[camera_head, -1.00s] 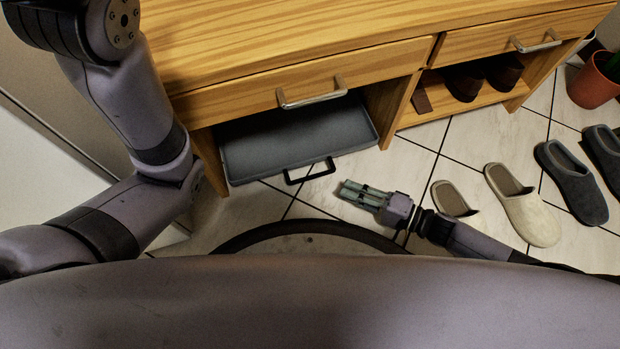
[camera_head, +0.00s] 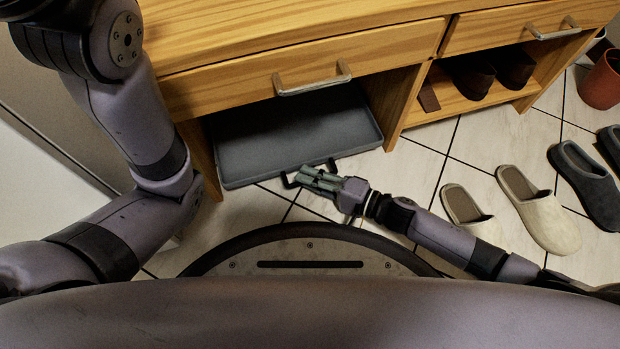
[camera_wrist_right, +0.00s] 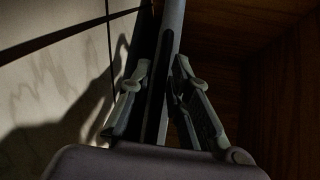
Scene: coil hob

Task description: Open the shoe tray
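The shoe tray (camera_head: 290,140) is a dark grey shallow tray in the lower left opening of the wooden cabinet, its front sticking out a little past the cabinet. I cannot tell whether a finger touches the handle. My left gripper is out of view; only its arm shows.
The wooden cabinet (camera_head: 300,60) has drawers with metal handles above the tray. Dark shoes (camera_head: 480,75) sit in the right opening. Beige slippers (camera_head: 540,210) and grey slippers (camera_head: 585,185) lie on the tiles to the right, near a terracotta pot (camera_head: 602,80). Tiles before the tray are partly free.

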